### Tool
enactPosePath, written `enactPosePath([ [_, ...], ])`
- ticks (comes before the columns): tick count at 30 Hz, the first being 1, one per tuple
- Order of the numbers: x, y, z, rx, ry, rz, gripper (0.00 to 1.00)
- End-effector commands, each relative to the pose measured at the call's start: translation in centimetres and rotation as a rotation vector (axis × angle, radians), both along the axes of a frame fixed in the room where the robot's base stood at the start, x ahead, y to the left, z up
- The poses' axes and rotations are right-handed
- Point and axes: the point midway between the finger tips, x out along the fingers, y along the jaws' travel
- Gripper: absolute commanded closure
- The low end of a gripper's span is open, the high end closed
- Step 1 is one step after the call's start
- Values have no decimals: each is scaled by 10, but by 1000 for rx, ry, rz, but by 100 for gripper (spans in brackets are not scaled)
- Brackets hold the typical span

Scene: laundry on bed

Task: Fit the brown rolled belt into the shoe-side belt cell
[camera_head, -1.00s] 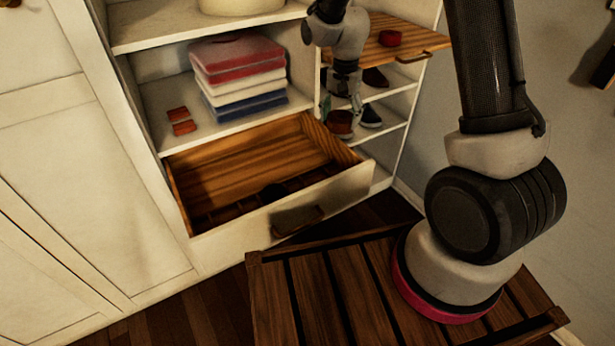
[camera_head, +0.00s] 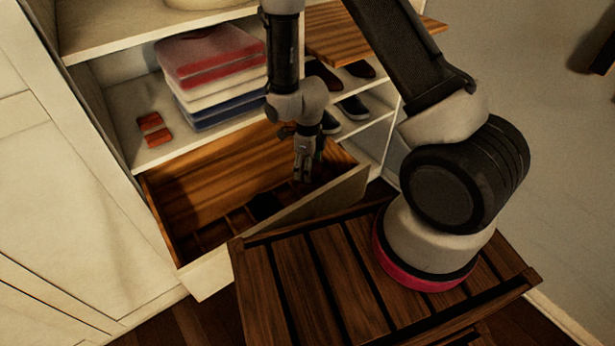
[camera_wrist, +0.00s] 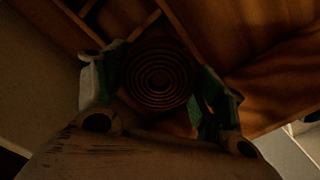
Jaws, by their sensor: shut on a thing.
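The brown rolled belt (camera_wrist: 156,78) shows in the wrist view as a coil of rings between the two fingers of my gripper (camera_head: 303,177), which is shut on it. In the head view my gripper points down at the right end of the open wooden drawer (camera_head: 218,168), the side nearer the shoes (camera_head: 352,107). The belt cannot be made out there. Thin dividers (camera_wrist: 144,26) form cells below and beyond the belt in the wrist view. The cell under the belt is hidden, and I cannot tell whether the belt touches the dividers.
A dark item (camera_head: 265,206) lies in a drawer cell left of my gripper. The drawer's front panel (camera_head: 335,200) stands close to my gripper. A wooden pull-out shelf (camera_head: 335,35) is above the shoes.

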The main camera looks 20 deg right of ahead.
Motion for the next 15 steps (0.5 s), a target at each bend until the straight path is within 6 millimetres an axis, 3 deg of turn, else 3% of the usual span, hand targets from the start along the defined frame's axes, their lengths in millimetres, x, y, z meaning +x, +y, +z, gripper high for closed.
enactPosePath([
  [9, 1, 0, -42, 1, 1, 0, 58],
  [15, 1, 0, -48, 1, -2, 2, 58],
])
